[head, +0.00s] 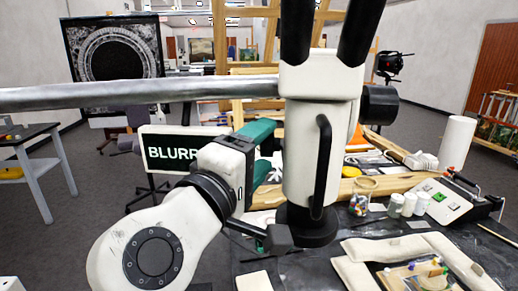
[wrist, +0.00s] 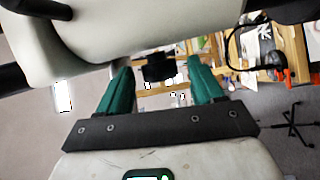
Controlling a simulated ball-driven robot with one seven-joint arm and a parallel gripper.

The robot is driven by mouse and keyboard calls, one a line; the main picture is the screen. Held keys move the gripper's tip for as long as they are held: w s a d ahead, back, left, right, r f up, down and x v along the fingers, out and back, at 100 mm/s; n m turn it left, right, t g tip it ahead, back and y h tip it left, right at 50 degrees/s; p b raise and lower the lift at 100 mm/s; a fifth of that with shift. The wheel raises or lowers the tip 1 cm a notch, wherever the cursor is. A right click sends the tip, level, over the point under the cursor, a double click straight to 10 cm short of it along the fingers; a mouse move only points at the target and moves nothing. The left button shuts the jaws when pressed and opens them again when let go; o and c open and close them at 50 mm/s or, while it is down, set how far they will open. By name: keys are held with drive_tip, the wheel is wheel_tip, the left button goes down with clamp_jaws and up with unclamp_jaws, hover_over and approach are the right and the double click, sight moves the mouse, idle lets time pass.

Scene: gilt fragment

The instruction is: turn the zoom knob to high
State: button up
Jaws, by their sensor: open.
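A microscope (head: 310,150) with a white body, black eyepieces and a black side handle hangs from a metal bar over the table. A black knob (head: 379,105) sticks out on its right side. My gripper (head: 268,150) is at its left side, its green fingers partly hidden by the body. I cannot tell whether this is the zoom knob; no markings are readable. A screen (head: 178,150) behind shows "BLURR", the rest hidden.
The dark table holds pale padded cushions (head: 415,250) around a fragment with coloured pins (head: 420,272). White jars (head: 397,204), a glass of coloured bits (head: 360,203) and a control box with a green button (head: 440,198) stand behind. The metal bar (head: 150,93) crosses above my arm.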

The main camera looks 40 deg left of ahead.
drive_tip(key=c, duration=1)
drive_tip(key=shift+f, duration=0.1)
drive_tip(key=shift+c, duration=0.2)
drive_tip(key=shift+f+b, duration=0.1)
drive_tip(key=shift+b, duration=0.3)
